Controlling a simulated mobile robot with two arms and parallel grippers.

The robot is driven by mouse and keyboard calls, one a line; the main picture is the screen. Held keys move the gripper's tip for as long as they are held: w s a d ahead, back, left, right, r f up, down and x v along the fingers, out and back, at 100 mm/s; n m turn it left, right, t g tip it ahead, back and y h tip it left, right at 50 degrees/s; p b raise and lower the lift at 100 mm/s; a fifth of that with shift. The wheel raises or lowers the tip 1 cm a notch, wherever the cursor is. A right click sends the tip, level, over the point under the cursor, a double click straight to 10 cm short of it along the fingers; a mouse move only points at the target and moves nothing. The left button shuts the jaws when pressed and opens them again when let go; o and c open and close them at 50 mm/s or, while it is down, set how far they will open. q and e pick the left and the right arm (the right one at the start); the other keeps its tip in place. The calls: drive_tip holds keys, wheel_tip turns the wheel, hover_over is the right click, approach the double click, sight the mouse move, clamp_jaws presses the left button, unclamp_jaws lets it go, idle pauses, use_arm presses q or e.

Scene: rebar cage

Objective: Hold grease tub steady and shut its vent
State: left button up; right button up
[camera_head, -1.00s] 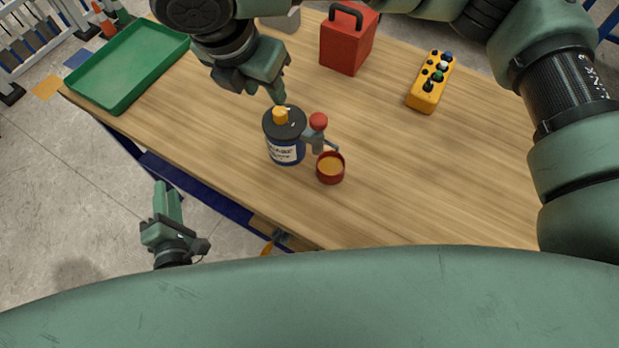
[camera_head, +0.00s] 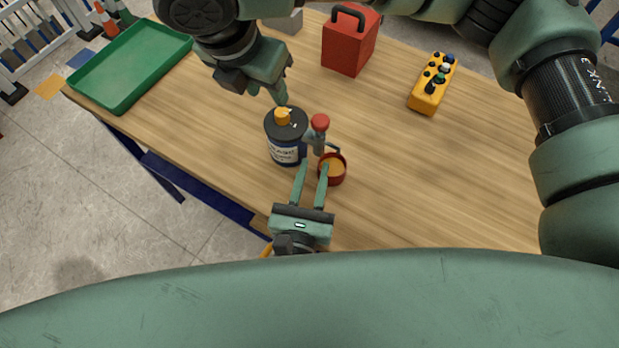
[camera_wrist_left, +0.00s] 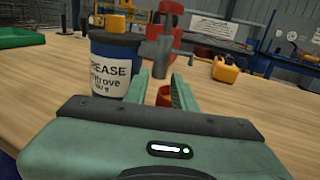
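The grease tub (camera_head: 285,150) stands upright on the table, dark blue with a white label, dark lid and yellow cap (camera_head: 283,115). Its label shows in the left wrist view (camera_wrist_left: 112,75). A grey vent valve with a red knob (camera_head: 320,122) sticks out from its right side; it also shows in the left wrist view (camera_wrist_left: 160,48). My left gripper (camera_head: 313,168) is open and empty, low in front of the valve, its fingers pointing at it. My right gripper (camera_head: 281,100) points down at the lid's back edge; I cannot tell its finger gap or whether it touches.
A red cup with orange contents (camera_head: 333,174) stands below the valve, close to my left fingers. A red box with a handle (camera_head: 349,45), a yellow control box (camera_head: 431,88) and a green tray (camera_head: 128,65) are farther back. The table's right side is clear.

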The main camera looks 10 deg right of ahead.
sight(318, 154)
use_arm(q)
drive_tip(key=x, duration=0.6)
drive_tip(key=shift+c, duration=0.4)
clamp_jaws()
idle(0.9)
